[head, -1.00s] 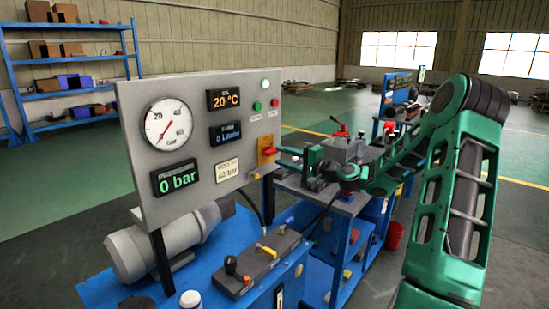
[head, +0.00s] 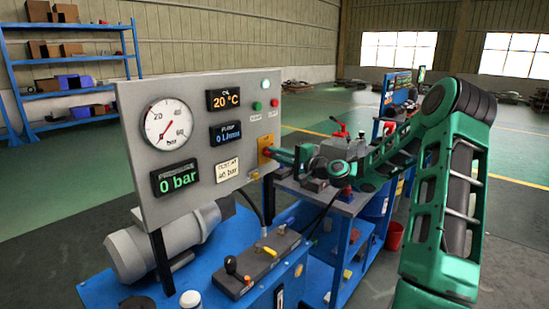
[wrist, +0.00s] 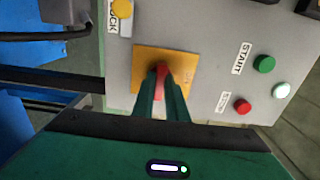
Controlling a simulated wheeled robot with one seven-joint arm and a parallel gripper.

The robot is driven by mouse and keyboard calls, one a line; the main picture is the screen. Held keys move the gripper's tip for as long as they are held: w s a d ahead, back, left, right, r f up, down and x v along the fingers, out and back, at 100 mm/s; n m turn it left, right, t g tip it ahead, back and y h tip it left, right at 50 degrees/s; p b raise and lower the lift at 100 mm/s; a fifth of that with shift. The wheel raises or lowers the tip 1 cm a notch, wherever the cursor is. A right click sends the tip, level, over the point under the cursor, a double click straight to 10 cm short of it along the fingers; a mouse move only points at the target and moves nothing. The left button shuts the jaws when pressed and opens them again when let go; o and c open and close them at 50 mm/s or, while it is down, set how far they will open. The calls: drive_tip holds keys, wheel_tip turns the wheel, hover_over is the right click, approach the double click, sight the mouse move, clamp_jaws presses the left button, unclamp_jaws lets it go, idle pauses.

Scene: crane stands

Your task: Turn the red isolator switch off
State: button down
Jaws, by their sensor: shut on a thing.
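The red isolator switch (wrist: 161,71) sits on a yellow plate (wrist: 143,58) on the grey control panel (head: 205,203). In the wrist view my gripper (wrist: 163,80) is shut on the red switch, with the fingers hiding most of it. In the head view my gripper (head: 275,153) reaches the yellow plate (head: 265,142) at the panel's right edge, and the red handle is hidden there. The switch's exact angle is hard to tell.
A green START button (wrist: 264,64), a red STOP button (wrist: 242,106) and a white lamp (wrist: 281,90) are beside the plate. A yellow knob (wrist: 122,8) is on its other side. A workbench (head: 345,203) with tools stands under my arm.

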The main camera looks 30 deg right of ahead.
drive_tip(key=shift+f+n, duration=0.15)
drive_tip(key=shift+n, duration=0.15)
drive_tip(key=n, duration=0.4)
drive_tip(key=shift+s+f+n, duration=0.1)
drive_tip(key=shift+f+n, duration=0.05)
drive_tip(key=shift+n, duration=6.55)
drive_tip(key=c, duration=1.9)
unclamp_jaws()
drive_tip(key=shift+o, duration=0.7)
